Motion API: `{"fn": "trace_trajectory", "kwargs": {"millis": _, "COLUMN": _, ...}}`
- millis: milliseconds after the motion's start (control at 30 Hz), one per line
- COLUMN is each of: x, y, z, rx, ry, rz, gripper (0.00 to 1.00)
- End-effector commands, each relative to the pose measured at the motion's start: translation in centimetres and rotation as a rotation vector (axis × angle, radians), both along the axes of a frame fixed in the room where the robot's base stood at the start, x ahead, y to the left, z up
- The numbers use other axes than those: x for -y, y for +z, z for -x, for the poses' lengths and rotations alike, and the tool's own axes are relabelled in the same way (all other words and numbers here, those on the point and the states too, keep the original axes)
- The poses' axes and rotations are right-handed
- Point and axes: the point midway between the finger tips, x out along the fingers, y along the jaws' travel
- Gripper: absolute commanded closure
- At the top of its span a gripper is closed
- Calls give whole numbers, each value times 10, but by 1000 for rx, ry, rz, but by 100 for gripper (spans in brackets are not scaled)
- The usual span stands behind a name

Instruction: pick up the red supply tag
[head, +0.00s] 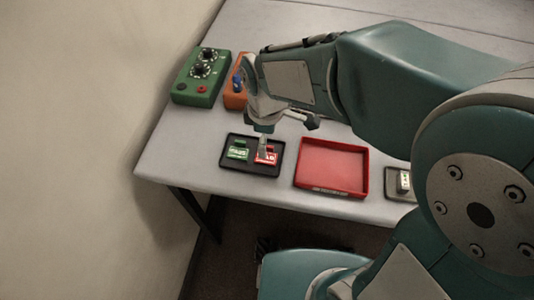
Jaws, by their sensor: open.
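The red supply tag (267,158) lies in a small black tray (225,160) near the table's front left edge, to the right of a green tag (238,150). My gripper (264,146) is open and points down over the red tag. A fingertip overlaps the tag's upper part in the picture. I cannot tell whether it touches the tag. The rest of the gripper is partly hidden by its own links.
A red tray (331,168), apparently empty, sits right of the black tray. A grey tray (393,188) with a small white item (404,181) is further right, partly behind my arm. A green box with dials (201,78) and an orange box (235,97) stand behind. A wall is at left.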

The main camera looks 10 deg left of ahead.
Motion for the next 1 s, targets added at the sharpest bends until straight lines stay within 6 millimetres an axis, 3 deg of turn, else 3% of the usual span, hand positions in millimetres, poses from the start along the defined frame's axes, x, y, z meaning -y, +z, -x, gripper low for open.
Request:
{"fn": "trace_trajectory", "kwargs": {"millis": 400, "x": -1, "y": -51, "z": 0, "rx": -2, "ry": -2, "rz": 1, "gripper": 0}}
{"fn": "trace_trajectory", "kwargs": {"millis": 700, "x": -1, "y": -56, "z": -1, "rx": 1, "ry": -2, "rz": -2, "gripper": 0}}
{"fn": "trace_trajectory", "kwargs": {"millis": 767, "x": -1, "y": -56, "z": -1, "rx": 1, "ry": -2, "rz": -2, "gripper": 27}}
{"fn": "trace_trajectory", "kwargs": {"millis": 900, "x": -1, "y": -56, "z": -1, "rx": 1, "ry": -2, "rz": -2, "gripper": 66}}
{"fn": "trace_trajectory", "kwargs": {"millis": 1000, "x": -1, "y": -56, "z": -1, "rx": 1, "ry": -2, "rz": -1, "gripper": 86}}
